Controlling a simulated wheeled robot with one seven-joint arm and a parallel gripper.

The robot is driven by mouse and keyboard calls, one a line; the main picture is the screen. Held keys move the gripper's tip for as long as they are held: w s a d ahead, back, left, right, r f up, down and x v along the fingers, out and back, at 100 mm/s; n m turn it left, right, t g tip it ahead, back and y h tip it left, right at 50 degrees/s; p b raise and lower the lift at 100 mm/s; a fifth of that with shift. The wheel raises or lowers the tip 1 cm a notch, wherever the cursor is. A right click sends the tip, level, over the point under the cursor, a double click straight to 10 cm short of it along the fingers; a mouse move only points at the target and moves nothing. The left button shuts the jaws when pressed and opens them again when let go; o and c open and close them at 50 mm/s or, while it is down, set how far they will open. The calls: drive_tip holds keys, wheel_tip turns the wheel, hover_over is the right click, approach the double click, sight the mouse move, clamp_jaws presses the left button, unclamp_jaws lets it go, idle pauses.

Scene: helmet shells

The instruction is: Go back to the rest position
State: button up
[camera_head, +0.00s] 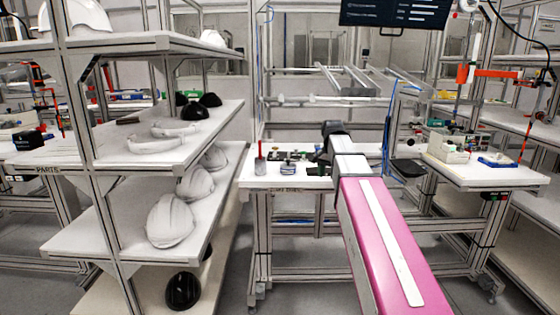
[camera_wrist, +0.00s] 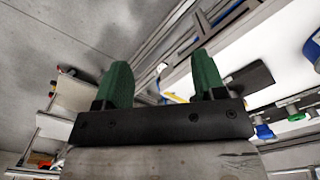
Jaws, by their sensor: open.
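My gripper (camera_wrist: 160,85) shows in the wrist view with two green fingers set wide apart. It is open, and nothing is between the fingers. In the head view my pink and white arm reaches forward to the workbench (camera_head: 285,184). The arm's dark end is at the bench's back edge area, and the gripper's fingers are mostly hidden there behind the arm. White helmet shells (camera_head: 170,221) stand on the shelf rack (camera_head: 70,250) at the left, well apart from my arm. A black helmet shell (camera_head: 183,290) lies on the lowest shelf.
Small parts and a red-handled item (camera_head: 260,160) lie on the bench, left of my arm. A second table (camera_head: 480,175) with a beige device (camera_head: 447,147) stands at the right. A dark monitor (camera_head: 396,13) hangs above. Floor between rack and bench is clear.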

drive_tip(key=s+f+n, duration=0.2)
drive_tip(key=s+f, duration=0.4)
drive_tip(key=f, duration=0.4)
drive_tip(key=s+f+n, duration=0.3)
drive_tip(key=s+f, duration=0.4)
drive_tip(key=f, duration=0.4)
drive_tip(key=s+f+n, duration=0.3)
drive_tip(key=s+f, duration=0.3)
drive_tip(key=f, duration=0.5)
drive_tip(key=shift+s, duration=0.35)
drive_tip(key=shift+a+f, duration=0.1)
